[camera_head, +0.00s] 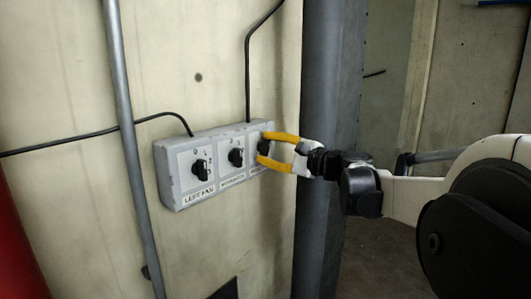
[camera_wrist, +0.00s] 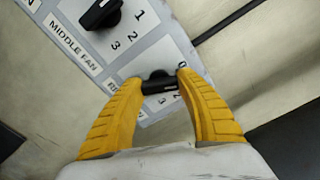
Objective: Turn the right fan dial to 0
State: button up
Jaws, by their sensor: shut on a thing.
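The right fan dial (camera_wrist: 160,84) is a black knob at the right end of a grey control box (camera_head: 217,192) on the wall. In the wrist view my gripper (camera_wrist: 162,84) is shut on this dial, one yellow finger on each side. In the head view my gripper (camera_head: 264,147) reaches the box's right end from the right, and its fingers hide much of the dial. Printed numbers beside the dial are partly covered by the right finger. The setting the dial points at cannot be told.
The middle fan dial (camera_head: 236,157) and the left fan dial (camera_head: 202,170) are on the same box, to the left. A dark pillar (camera_head: 325,100) stands just right of the box, behind my gripper. A grey pipe (camera_head: 129,130) and black cables run along the wall.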

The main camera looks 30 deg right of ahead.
jog(key=n+b, duration=0.1)
jog(key=n, duration=0.3)
jog(key=shift+n+b, duration=0.3)
jog(key=shift+b, duration=0.1)
dwell(0.4)
jog(key=o, duration=1.2)
jog(key=shift+w, duration=0.1)
jog(key=v, duration=1.2)
